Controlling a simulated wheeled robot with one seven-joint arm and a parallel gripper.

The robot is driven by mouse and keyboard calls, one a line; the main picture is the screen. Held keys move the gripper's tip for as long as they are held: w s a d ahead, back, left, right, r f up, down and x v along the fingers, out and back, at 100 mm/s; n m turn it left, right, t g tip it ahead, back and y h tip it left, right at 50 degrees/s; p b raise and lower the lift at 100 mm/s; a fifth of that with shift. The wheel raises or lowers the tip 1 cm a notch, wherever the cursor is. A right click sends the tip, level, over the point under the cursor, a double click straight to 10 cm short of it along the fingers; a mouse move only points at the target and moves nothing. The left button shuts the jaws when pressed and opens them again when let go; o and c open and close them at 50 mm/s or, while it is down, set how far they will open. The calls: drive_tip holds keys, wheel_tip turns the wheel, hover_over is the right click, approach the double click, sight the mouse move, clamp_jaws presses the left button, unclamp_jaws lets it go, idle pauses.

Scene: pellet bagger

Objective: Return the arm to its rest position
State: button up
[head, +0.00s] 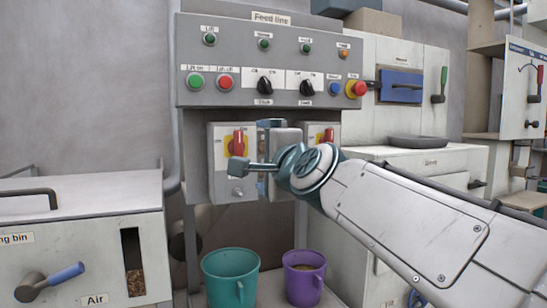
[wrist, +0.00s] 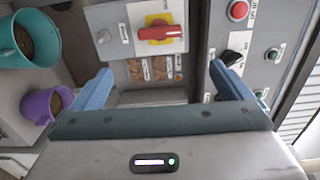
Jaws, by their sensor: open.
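My arm reaches in from the lower right in the head view. My gripper (head: 254,147) is in front of the two grey switch boxes below the feed line panel (head: 222,70). In the wrist view my gripper (wrist: 163,86) has its two blue fingers wide apart with nothing between them. The left switch box shows a red rotary handle on a yellow plate (head: 237,142), which also shows in the wrist view (wrist: 160,32). The right box's red handle (head: 327,137) is partly hidden by my wrist. I cannot tell whether a finger touches anything.
A teal bucket (head: 231,275) and a purple bucket (head: 303,279) stand below. A bin (head: 80,220) with a blue-handled lever (head: 66,274) is at left. A cabinet with a dark pan (head: 417,141) stands at right, behind my arm. Bare wall is at upper left.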

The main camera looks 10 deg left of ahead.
drive_tip(key=shift+a, duration=0.1)
drive_tip(key=s+d+n+g+h+p, duration=0.25)
drive_tip(key=d+p, duration=0.45)
drive_tip(key=p, duration=0.5)
drive_tip(key=s+d+n+g+h+p, duration=0.2)
drive_tip(key=d+n+g+h+p, duration=0.15)
drive_tip(key=d+p, duration=0.6)
drive_tip(key=s+d+n+g+h+p, duration=0.2)
drive_tip(key=s+d+p, duration=0.3)
drive_tip(key=s+p, duration=0.3)
drive_tip(key=s+d+r+n+g+h+p, duration=0.1)
drive_tip(key=s+d+p, duration=0.5)
drive_tip(key=p, duration=0.6)
drive_tip(key=s+n+g+h, duration=0.1)
drive_tip(key=n+g, duration=0.1)
drive_tip(key=g, duration=0.1)
drive_tip(key=shift+s+r+p, duration=0.2)
drive_tip(key=shift+s+p, duration=0.2)
drive_tip(key=shift+d, duration=0.1)
